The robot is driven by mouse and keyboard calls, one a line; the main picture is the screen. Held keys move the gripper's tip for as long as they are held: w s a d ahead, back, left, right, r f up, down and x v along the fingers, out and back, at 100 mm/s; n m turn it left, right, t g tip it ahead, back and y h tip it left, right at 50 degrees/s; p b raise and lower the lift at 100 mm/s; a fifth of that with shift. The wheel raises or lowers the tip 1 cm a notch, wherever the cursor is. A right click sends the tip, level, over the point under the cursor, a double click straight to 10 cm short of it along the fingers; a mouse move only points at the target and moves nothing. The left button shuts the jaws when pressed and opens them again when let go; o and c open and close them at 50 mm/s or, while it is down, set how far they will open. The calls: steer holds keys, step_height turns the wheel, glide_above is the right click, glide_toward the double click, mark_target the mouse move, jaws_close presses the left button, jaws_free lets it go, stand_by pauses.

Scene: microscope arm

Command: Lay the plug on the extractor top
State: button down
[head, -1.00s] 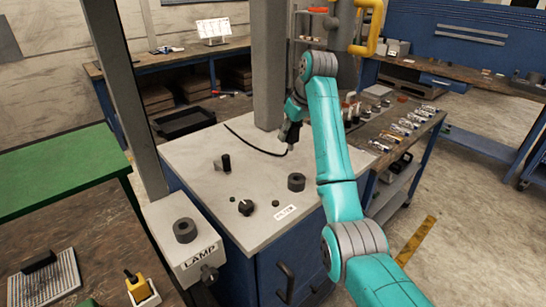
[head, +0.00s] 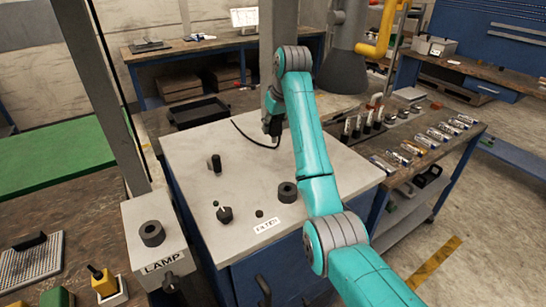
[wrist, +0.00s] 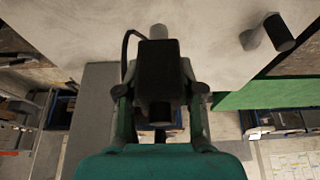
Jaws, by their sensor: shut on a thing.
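The plug is a black block (wrist: 158,68) between the two fingers of my gripper (wrist: 160,98) in the wrist view. A black cord (wrist: 127,45) curves beside it. In the head view my gripper (head: 273,126) is small and partly hidden by my arm, over the far part of a pale cabinet top, which I take for the extractor top (head: 245,165). The cord (head: 243,132) shows to its left. I cannot tell whether the plug touches the surface.
A dark upright knob (head: 214,163), a black ring (head: 287,192) and a dial (head: 224,213) stand on the pale top. A grey post (head: 284,35) rises behind it. The lamp box (head: 160,245) is at the front left. The middle of the top is mostly clear.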

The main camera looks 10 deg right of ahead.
step_height(320, 180, down, 9)
stand_by(0.4)
steer(key=c, duration=0.7)
jaws_free()
steer(key=shift+f, duration=0.1)
